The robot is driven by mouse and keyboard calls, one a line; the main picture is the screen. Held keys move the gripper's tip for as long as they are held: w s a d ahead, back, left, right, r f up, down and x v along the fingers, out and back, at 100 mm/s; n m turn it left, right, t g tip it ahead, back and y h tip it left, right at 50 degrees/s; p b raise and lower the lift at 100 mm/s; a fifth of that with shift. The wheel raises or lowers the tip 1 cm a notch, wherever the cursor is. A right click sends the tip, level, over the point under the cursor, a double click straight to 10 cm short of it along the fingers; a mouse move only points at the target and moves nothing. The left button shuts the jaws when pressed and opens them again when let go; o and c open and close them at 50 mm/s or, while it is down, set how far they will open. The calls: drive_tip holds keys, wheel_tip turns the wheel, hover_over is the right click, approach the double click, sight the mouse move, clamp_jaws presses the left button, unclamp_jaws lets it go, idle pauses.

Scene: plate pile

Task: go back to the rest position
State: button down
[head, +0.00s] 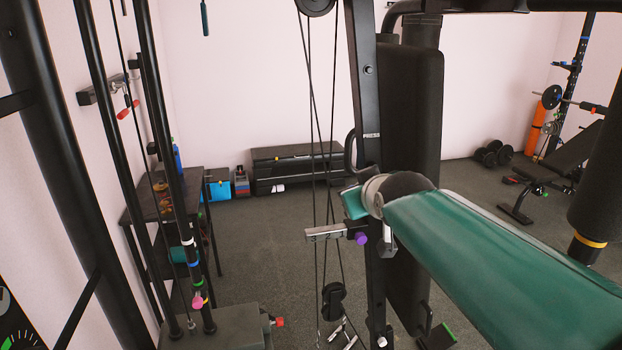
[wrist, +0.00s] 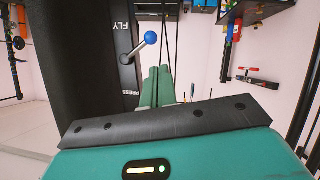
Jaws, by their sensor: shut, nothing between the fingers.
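My gripper (wrist: 159,72) shows in the wrist view beyond the black plate of my wrist. Its two green fingers lie side by side, shut, with nothing visible between them. A black upright panel (wrist: 82,60) marked FLY and PRESS stands close on the left in that view. A lever with a blue ball knob (wrist: 151,38) sticks out from it near the fingers. In the head view my green arm reaches in from the right towards the machine's black padded upright (head: 410,120). My fingers cannot be made out clearly there.
Thin cables and black posts (head: 165,120) of the machine stand left of my arm. A dark table (head: 160,212) with small items is by the left wall. A black box (head: 295,168) lies at the back wall. A bench (head: 565,160) stands far right. The floor between is mostly open.

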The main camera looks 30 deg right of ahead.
drive_tip(key=shift+w, duration=0.15)
drive_tip(key=s+a+f+g+y, duration=0.1)
drive_tip(key=s+a+f, duration=0.3)
drive_tip(key=a, duration=0.4)
drive_tip(key=s+a+f+n+g+y, duration=0.1)
drive_tip(key=s+a+f+g+y, duration=0.1)
drive_tip(key=a, duration=0.5)
drive_tip(key=s+a+f+g+y, duration=0.2)
drive_tip(key=s+a+f+g, duration=0.1)
drive_tip(key=s+a+f, duration=0.3)
drive_tip(key=a+f, duration=0.1)
drive_tip(key=a, duration=0.1)
drive_tip(key=shift+s+a+f, duration=0.2)
drive_tip(key=shift+a+f, duration=0.1)
drive_tip(key=shift+a, duration=0.05)
drive_tip(key=shift+d, duration=0.1)
